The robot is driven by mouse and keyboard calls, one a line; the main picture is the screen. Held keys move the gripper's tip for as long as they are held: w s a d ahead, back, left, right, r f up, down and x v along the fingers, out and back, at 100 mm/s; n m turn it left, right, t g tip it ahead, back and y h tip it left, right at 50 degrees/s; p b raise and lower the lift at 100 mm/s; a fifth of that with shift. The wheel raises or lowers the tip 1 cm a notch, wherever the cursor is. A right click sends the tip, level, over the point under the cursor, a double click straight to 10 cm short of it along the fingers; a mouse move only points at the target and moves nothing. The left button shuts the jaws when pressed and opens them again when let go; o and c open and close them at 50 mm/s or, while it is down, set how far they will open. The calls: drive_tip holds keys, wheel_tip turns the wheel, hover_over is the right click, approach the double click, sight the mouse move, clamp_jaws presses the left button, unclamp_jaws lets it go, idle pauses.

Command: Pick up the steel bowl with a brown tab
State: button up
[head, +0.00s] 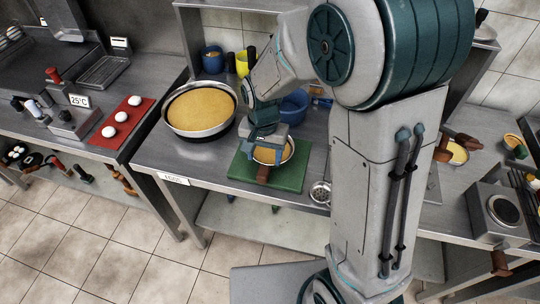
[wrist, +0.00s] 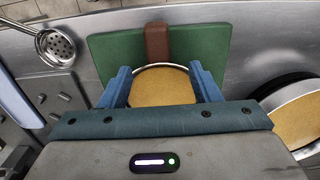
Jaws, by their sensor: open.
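The steel bowl (head: 283,156) has a bright rim and a tan filling, with a brown tab (head: 263,174) on its front side. It stands on a green board (head: 240,170). In the wrist view, the bowl (wrist: 162,88) shows between my fingers, and the brown tab (wrist: 157,42) lies beyond it. My gripper (wrist: 160,70) is open, with one blue finger on each side of the bowl. In the head view, my gripper (head: 264,150) is directly over the bowl and hides part of it. I cannot tell whether the fingers touch the rim.
A large steel pan (head: 171,118) with tan filling stands left of the board. A blue bowl (head: 296,104) is behind it. A perforated ladle (head: 320,192) lies to the right. A red mat (head: 113,137) with white balls is farther left. My arm hides much of the counter.

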sight(265, 165)
drive_tip(key=shift+s+f+p, duration=0.15)
drive_tip(key=shift+f+p, duration=0.4)
drive_tip(key=shift+f, duration=2.65)
clamp_jaws()
